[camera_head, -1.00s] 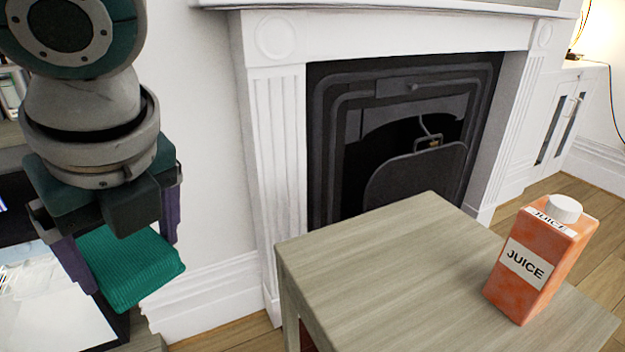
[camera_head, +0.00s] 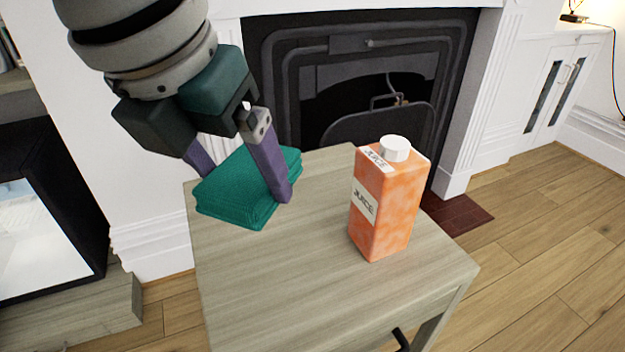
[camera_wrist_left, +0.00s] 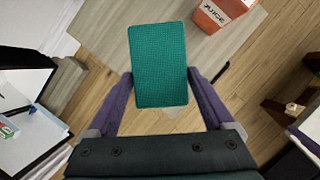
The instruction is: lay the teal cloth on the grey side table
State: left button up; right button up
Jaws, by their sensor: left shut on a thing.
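The teal cloth (camera_head: 232,197) is a folded, ribbed block at the far left part of the grey side table (camera_head: 270,285). My left gripper (camera_head: 240,182) is shut on the cloth, with one purple finger on each side of it. The cloth also shows between the fingers in the left wrist view (camera_wrist_left: 158,65). In the head view it overlaps the table top; I cannot tell whether it touches the top or hangs just above it. My right gripper is in neither view.
An orange juice carton (camera_head: 384,205) stands upright on the table, right of the cloth. A white fireplace with a dark grate (camera_head: 370,60) is behind the table. A black-framed unit (camera_head: 50,200) is at the left. The front of the table top is clear.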

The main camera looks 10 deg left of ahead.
pick_arm(q)
notch_tip(320, 180, down, 10)
jog(key=b, duration=0.2)
jog(key=shift+f+b, duration=0.1)
jog(key=shift+b, duration=0.2)
notch_tip(320, 180, down, 4)
jog(key=shift+d+f+b, duration=0.1)
jog(key=shift+b, duration=0.7)
jog(key=o, duration=1.2)
